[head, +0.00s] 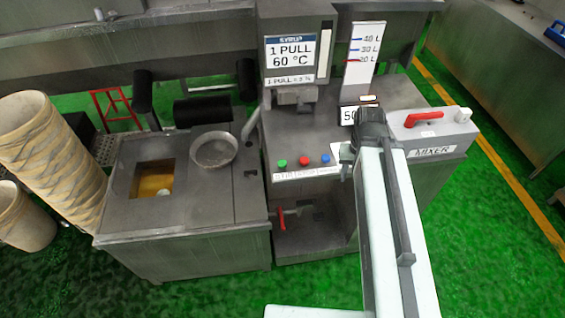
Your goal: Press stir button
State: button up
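Three round buttons sit in a row on the front ledge of the steel machine (285,128): a green button (282,163), a red button (304,161) and a blue button (325,158). A white label strip (300,174) runs below them; its words are too small to read, so I cannot tell which is the stir button. My gripper (347,160) is just right of the blue button, at the end of my white arm. It is small, dark and partly hidden by my arm. I cannot tell whether its fingers are open or whether it touches the panel.
A mixer box (435,135) with a red lever (424,118) stands right of my arm. A syrup dispenser (293,50) and a level gauge (363,55) rise behind the buttons. A steel tank (180,245) with a round pan (214,150) stands left. Stacked drums (50,150) are far left.

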grip_shut()
dwell(1.5)
